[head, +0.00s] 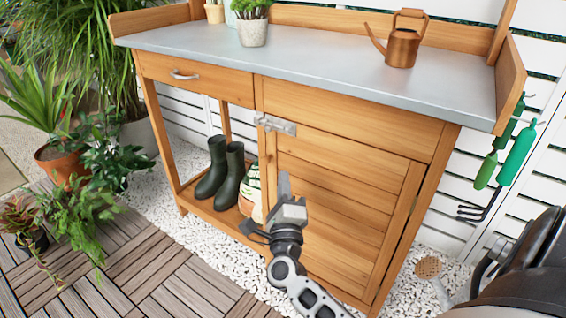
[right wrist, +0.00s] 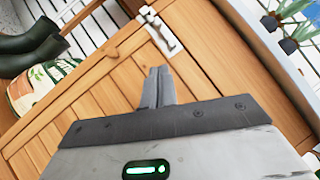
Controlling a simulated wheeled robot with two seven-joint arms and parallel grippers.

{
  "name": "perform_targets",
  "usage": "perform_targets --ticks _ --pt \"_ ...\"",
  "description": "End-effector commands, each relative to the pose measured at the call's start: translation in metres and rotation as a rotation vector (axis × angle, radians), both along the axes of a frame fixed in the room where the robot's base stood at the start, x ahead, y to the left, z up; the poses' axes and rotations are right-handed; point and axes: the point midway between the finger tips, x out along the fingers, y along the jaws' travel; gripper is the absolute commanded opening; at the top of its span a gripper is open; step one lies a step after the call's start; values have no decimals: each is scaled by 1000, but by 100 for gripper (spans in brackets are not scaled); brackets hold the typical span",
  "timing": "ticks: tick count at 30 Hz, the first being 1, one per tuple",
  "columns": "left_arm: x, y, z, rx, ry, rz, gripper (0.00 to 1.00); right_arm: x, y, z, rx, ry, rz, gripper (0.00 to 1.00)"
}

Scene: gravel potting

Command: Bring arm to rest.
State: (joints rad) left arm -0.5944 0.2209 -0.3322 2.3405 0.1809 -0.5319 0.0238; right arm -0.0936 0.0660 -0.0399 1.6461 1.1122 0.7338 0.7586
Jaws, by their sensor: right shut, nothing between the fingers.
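My right gripper (head: 284,186) points up in front of the wooden cabinet door (head: 340,205) of the potting bench. It is shut and empty. In the right wrist view its closed fingers (right wrist: 157,88) stand before the door's planks, below the metal latch (right wrist: 158,30). In the head view the latch (head: 275,124) sits at the door's upper left corner, and the door looks closed. Whether the fingertips touch the door I cannot tell. My left gripper does not show.
The bench top (head: 330,55) carries a copper watering can (head: 403,45) and a potted plant (head: 252,28). Dark green boots (head: 222,170) and a patterned bag (head: 252,190) stand on the lower shelf. Potted plants (head: 62,165) crowd the left. Wood decking (head: 165,270) in front is clear.

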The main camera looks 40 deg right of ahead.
Motion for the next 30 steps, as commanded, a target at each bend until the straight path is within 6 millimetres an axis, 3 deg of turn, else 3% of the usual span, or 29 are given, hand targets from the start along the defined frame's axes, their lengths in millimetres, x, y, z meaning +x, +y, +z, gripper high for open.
perform_targets --ticks 6,23,26,30 --pt "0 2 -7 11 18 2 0 -13 10 -5 0 0 0 0" --pt "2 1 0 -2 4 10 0 -14 10 -5 0 0 1 0" --pt "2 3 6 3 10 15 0 -13 10 4 -1 -1 1 0" --pt "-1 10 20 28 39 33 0 -13 10 32 -1 -1 1 0"
